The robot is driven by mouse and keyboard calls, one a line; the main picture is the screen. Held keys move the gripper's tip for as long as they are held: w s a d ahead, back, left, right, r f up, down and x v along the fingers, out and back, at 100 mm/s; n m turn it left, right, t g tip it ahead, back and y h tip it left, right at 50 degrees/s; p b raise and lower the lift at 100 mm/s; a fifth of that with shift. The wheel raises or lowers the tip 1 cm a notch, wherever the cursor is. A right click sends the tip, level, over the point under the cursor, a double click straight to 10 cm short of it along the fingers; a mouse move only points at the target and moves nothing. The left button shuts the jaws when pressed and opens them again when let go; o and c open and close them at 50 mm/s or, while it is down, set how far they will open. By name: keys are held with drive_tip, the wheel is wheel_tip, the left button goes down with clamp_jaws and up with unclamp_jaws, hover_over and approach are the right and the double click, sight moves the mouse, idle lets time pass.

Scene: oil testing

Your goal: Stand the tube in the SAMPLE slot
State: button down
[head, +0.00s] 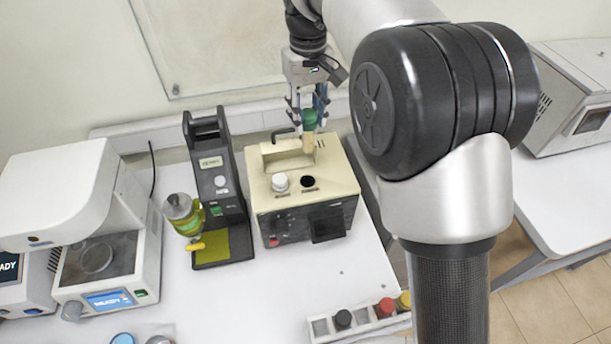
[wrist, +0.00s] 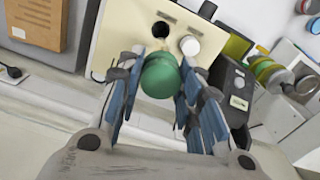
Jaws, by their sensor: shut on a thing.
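My gripper (head: 308,101) is shut on the green-capped tube (head: 309,118). It holds the tube roughly upright over the rear of the cream tester box (head: 347,183). The tube's pale yellowish body shows below the cap; in the wrist view the green cap (wrist: 160,76) hides it. The box top has a dark open round slot (head: 308,181) on the right and a white-capped slot on the left, its white cap (head: 280,182) showing. The tube is behind both, apart from the open slot. Small labels lie by the slots, too small to read.
A dark stand (head: 217,180) with a yellow-green bottle is close left of the box. A white instrument (head: 105,230) stands farther left. A rack (head: 320,327) with black, red and yellow caps is at the front edge. The table before the box is clear.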

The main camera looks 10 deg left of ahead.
sight(308, 140)
wheel_tip(308, 140, down, 20)
drive_tip(key=shift+s+r+b, duration=0.1)
drive_tip(key=shift+r+b, duration=0.1)
drive_tip(key=shift+b, duration=0.6)
drive_tip(key=shift+f, duration=0.2)
drive_tip(key=c, duration=1.1)
unclamp_jaws()
wheel_tip(308, 140, up, 12)
drive_tip(key=shift+r+p, duration=0.25)
drive_tip(key=shift+p, duration=0.1)
